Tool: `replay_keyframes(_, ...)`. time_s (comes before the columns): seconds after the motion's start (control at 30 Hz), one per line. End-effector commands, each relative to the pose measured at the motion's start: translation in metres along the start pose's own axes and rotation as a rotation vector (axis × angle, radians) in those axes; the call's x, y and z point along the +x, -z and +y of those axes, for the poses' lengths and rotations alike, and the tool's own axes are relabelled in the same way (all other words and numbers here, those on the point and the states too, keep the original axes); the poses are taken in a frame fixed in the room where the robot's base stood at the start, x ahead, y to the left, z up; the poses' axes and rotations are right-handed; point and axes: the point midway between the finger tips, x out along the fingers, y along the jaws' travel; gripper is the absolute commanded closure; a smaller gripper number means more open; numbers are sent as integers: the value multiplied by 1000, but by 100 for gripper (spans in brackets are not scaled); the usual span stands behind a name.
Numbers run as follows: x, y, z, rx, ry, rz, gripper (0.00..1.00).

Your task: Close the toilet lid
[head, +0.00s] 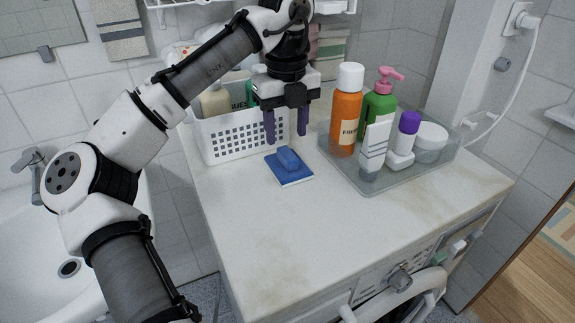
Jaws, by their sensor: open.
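No toilet or toilet lid shows in the head view. My gripper (286,127) points down over the back part of a white countertop (270,230). Its two dark fingers are apart with nothing held between them. The fingers hang above and just behind a small blue object on a blue and white pad (289,168), close to the front right of a white basket. Whether the fingertips touch anything cannot be told from this single view.
A white basket (233,138) with bottles stands behind the gripper. A clear tray (385,181) holds an orange bottle (346,115), a green pump bottle (381,104) and other containers. A sink (30,235) is at left. The counter's front is clear. A washing machine (405,290) is below it.

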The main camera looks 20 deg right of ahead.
Motion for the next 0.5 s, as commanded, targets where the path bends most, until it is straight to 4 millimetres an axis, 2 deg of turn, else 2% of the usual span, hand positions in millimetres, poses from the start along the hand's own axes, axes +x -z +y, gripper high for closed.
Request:
replay_keyframes(0.13,11,2,0,2,1,1,51)
replay_keyframes(0.4,48,6,1,-2,0,-2,51)
replay_keyframes(0.5,53,6,0,-2,1,-2,51)
